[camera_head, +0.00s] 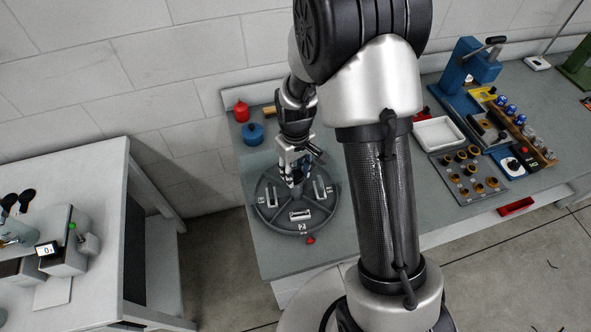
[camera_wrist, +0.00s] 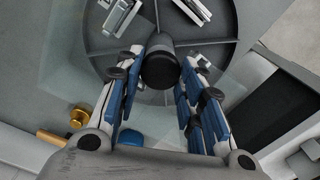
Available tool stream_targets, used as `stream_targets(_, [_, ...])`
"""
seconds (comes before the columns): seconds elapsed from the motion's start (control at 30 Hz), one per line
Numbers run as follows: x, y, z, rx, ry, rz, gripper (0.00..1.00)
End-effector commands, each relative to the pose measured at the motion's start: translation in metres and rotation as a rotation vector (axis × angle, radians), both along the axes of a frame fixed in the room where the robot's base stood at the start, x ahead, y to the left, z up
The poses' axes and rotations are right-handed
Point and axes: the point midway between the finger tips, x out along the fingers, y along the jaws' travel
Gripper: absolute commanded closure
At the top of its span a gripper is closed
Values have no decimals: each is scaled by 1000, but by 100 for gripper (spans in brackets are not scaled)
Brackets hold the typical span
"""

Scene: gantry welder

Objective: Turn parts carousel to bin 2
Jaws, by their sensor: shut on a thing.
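The parts carousel is a dark grey round tray (camera_head: 270,220) on the bench, divided into sections with pale metal parts. It also fills the top of the wrist view (camera_wrist: 105,45). A label reading 2 (camera_head: 302,227) is at its front edge. A small red pointer (camera_head: 310,240) lies on the bench just outside the rim, slightly right of that label. My gripper (camera_head: 292,178) is over the middle of the carousel, pointing down. In the wrist view its blue-padded fingers are shut on the black central knob (camera_wrist: 160,70).
Red (camera_head: 241,111) and blue (camera_head: 253,133) containers stand behind the carousel. A white tray (camera_head: 438,134), a parts plate (camera_head: 468,178) and a blue press (camera_head: 462,78) are on the bench at right. A separate white table (camera_head: 75,190) stands at left.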

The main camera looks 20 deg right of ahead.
Motion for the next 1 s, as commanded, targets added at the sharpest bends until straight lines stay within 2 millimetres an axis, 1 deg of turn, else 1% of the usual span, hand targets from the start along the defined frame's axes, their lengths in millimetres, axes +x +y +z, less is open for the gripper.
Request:
stream_targets(0.4, [0, 0, 0, 0, -1, 98, 100])
stream_targets(0.97, [0, 0, 0, 0, -1, 111, 100])
stream_targets(1.0, [0, 0, 0, 0, -1, 111, 62])
